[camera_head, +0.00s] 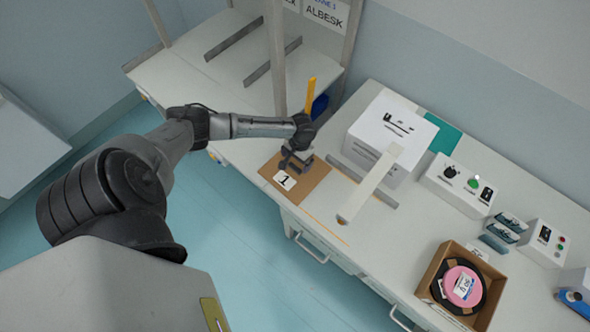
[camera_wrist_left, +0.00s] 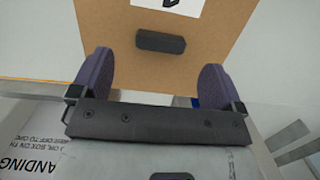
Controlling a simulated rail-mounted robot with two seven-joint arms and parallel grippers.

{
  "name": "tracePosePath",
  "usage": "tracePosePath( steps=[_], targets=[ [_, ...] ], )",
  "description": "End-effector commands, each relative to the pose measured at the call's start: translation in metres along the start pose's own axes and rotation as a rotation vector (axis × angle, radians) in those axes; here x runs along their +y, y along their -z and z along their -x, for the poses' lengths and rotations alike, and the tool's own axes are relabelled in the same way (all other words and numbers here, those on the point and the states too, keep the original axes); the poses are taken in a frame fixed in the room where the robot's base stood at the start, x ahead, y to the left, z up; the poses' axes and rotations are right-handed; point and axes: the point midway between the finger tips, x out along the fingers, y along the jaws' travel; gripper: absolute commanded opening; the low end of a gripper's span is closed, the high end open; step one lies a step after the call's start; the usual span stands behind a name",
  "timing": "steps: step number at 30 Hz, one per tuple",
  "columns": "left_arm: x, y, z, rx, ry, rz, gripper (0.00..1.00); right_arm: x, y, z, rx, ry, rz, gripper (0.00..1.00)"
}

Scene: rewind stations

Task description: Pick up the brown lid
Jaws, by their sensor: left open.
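The brown lid (camera_head: 312,187) lies flat on the workbench, with a white label marked 1 near its front edge. It also fills the upper middle of the left wrist view (camera_wrist_left: 115,40), where a dark bar-shaped handle (camera_wrist_left: 160,42) stands out on it. My left gripper (camera_head: 292,164) is over the lid and hides part of it in the head view. In the left wrist view my left gripper's two purple-grey fingers (camera_wrist_left: 155,66) are wide apart, with nothing between them. The handle lies just beyond the fingertips, between their lines. My right gripper is not in view.
A white box (camera_head: 388,135) stands right of the lid, with a metal rail (camera_head: 362,182) between. A yellow upright piece (camera_head: 310,95) and a post (camera_head: 276,60) rise behind my gripper. Farther right are control boxes (camera_head: 457,185) and a cardboard box (camera_head: 428,282) holding a pink-and-black reel.

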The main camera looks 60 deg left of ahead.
Motion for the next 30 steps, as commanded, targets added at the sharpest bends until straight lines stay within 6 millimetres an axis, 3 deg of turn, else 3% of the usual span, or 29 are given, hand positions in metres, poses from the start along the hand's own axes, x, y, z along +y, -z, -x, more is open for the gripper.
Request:
tracePosePath(
  steps=[10, 21, 30],
  targets=[
    [-0.001, 0.002, -0.042, -0.002, 0.001, 0.001, 0.94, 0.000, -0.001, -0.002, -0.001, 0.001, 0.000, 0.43],
    [-0.002, 0.002, -0.050, 0.000, 0.001, -0.001, 0.94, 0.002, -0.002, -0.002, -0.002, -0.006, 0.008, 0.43],
    [-0.002, 0.002, -0.050, 0.000, 0.001, -0.001, 0.67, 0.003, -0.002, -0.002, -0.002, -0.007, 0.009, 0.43]
  ],
)
